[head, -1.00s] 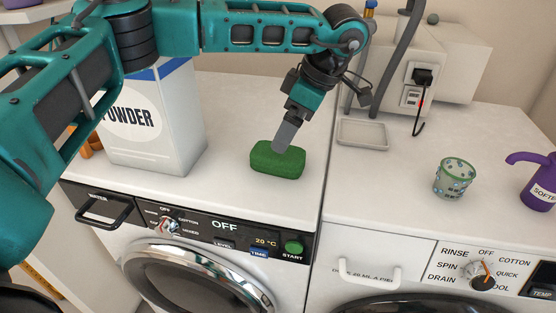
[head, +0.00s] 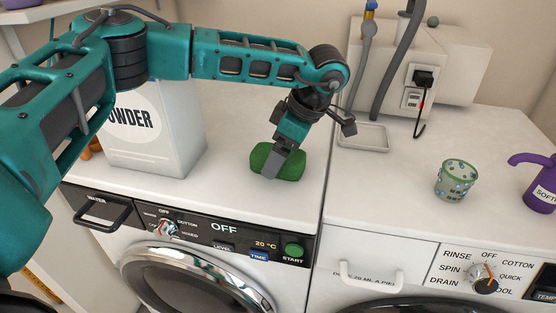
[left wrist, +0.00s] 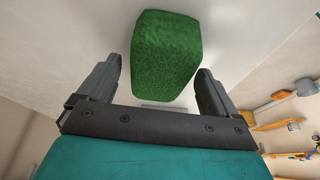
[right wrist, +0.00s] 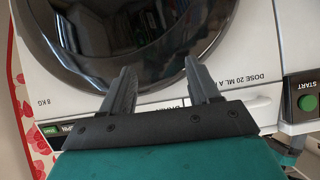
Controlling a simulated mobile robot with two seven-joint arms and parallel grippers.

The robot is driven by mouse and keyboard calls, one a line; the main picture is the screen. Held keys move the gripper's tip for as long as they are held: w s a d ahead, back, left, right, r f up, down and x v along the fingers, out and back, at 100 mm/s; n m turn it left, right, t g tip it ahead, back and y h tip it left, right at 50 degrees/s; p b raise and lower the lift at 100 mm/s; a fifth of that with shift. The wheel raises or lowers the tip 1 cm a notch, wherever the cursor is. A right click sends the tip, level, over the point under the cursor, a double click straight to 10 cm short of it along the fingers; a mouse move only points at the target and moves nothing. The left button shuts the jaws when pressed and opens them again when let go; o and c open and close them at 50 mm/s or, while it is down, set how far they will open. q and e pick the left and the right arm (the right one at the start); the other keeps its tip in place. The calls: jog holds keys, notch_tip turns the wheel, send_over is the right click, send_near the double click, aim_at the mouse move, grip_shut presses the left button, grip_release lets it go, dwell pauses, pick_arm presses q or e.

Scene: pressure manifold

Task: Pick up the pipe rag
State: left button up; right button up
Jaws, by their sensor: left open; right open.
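A green, textured block, which looks like the rag (head: 290,163), lies on top of the left washing machine. It also shows in the left wrist view (left wrist: 167,55). My left gripper (head: 270,174) points down at the block and hides part of it in the head view. In the left wrist view its open fingers (left wrist: 158,88) stand on either side of the block's near end, with gaps showing. I cannot tell if a finger touches it. My right gripper (right wrist: 160,85) is open and empty in front of a washing machine's round door.
A powder box (head: 165,140) stands left of the green block. A shallow grey tray (head: 363,136), a spotted green cup (head: 456,180) and a purple softener jug (head: 541,185) stand on the right machine. The left machine's top is clear around the block's front.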

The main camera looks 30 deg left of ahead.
pick_arm(q)
jog(key=shift+f, duration=0.25)
dwell(0.3)
jog(key=c, duration=1)
